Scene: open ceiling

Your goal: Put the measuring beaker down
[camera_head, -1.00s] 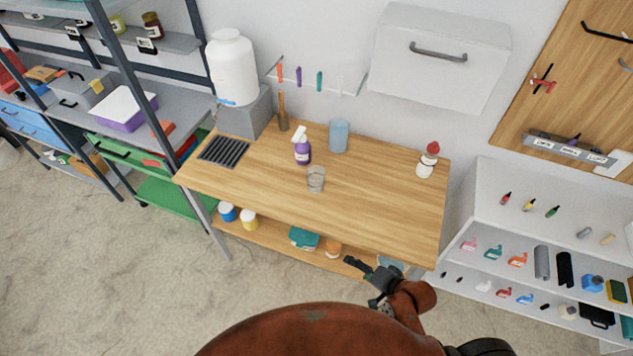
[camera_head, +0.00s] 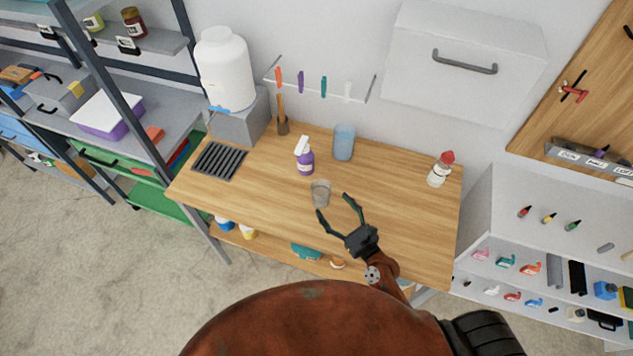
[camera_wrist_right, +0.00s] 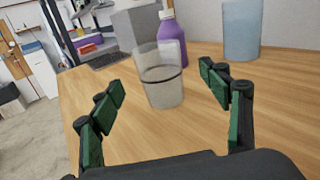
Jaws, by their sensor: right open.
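The measuring beaker, a small clear cup with a dark line around it, stands upright on the wooden table in the head view (camera_head: 320,193). It also shows in the right wrist view (camera_wrist_right: 160,78), ahead of and between the fingers. My right gripper (camera_head: 332,208) is open and empty, its fingertips just short of the beaker on the front right side; in the right wrist view its fingers (camera_wrist_right: 162,88) are spread wide. I cannot see any contact with the beaker. My left gripper is not in view.
A purple spray bottle (camera_head: 305,160) and a blue cup (camera_head: 343,142) stand behind the beaker. A red-capped bottle (camera_head: 440,170) is at the right and a black grate (camera_head: 219,160) at the left.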

